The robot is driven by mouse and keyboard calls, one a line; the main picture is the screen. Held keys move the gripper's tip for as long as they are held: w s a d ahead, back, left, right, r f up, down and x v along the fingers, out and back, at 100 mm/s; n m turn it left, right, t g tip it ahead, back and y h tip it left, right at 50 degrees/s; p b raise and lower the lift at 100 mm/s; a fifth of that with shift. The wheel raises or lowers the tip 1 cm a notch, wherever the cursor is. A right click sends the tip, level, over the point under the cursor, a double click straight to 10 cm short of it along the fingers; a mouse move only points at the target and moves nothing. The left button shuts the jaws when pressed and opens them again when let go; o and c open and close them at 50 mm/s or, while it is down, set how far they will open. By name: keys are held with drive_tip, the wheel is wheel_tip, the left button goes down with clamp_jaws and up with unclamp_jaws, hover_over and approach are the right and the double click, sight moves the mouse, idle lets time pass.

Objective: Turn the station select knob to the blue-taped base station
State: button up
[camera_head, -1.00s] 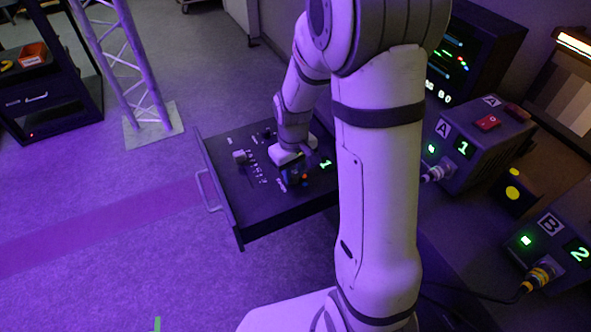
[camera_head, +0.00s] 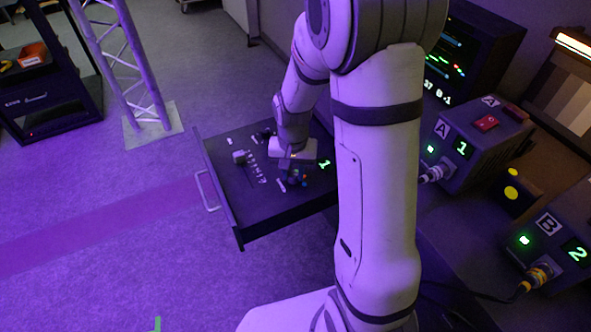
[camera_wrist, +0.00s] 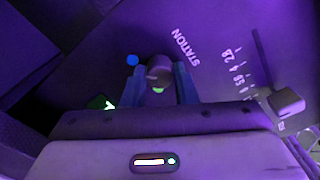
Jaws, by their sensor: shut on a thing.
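The station select knob (camera_wrist: 159,72) is a dark round knob on the black panel, below the word STATION in the wrist view. My gripper (camera_wrist: 158,86) is shut on it, one finger on each side. A blue dot (camera_wrist: 133,60) shows just left of the knob. In the head view my gripper's body (camera_head: 293,158) is over the panel drawer (camera_head: 238,222) and hides the knob. The panel's green display (camera_head: 324,163) reads 1. Base station A (camera_head: 480,150) shows 1 and base station B (camera_head: 552,240) shows 2. B's cable has a yellow band; A's band colour is unclear.
The pulled-out drawer has a front handle (camera_head: 206,190). A truss tower (camera_head: 125,65) stands behind it, and a dark rack (camera_head: 50,110) stands at far left. Floor in front of the drawer is clear.

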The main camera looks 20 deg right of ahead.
sight(293, 173)
drive_tip(key=shift+w+r, duration=0.15)
drive_tip(key=shift+w, duration=0.1)
idle(0.3)
drive_tip(key=o, duration=1)
drive_tip(key=shift+s, duration=0.15)
drive_tip(key=shift+r+p, duration=0.6)
drive_tip(key=shift+r, duration=3.2)
drive_tip(key=shift+r, duration=0.1)
